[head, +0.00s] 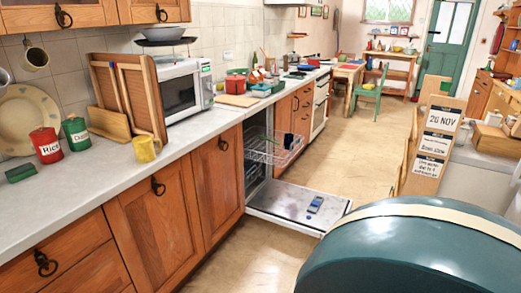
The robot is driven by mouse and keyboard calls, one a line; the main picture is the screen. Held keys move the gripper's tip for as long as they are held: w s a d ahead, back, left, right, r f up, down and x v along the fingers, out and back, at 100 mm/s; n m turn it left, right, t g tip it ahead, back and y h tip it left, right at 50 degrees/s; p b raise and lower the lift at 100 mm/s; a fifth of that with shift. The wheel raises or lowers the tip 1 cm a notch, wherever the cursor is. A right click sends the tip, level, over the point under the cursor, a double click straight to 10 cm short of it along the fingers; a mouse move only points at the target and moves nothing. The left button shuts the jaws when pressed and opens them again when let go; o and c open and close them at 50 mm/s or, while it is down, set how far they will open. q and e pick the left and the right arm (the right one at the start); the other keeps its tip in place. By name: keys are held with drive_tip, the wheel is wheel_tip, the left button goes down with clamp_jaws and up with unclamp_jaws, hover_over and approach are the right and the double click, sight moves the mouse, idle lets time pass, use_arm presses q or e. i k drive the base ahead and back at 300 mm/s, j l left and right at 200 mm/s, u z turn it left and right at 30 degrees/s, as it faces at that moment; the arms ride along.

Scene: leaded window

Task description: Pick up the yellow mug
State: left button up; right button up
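The yellow mug (144,149) stands upright on the grey-white counter (70,190), near its front edge at the left of the head view. It is just in front of a wooden board rack (140,95) and right of a green canister (76,134). Nothing holds it. I see no handle clearly at this size. Neither of my grippers shows in the head view.
A red canister (46,145) and a small green block (21,172) lie left of the mug. A microwave (185,92) stands to its right. Below, an open dishwasher door (290,203) and pulled-out rack (272,150) jut into the floor space.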

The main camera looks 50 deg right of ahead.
sight(145, 152)
drive_tip(key=z, duration=1.75)
drive_tip(key=i+u, duration=0.2)
drive_tip(key=i, duration=0.2)
drive_tip(key=i+l+u, duration=0.2)
drive_tip(key=i, duration=0.2)
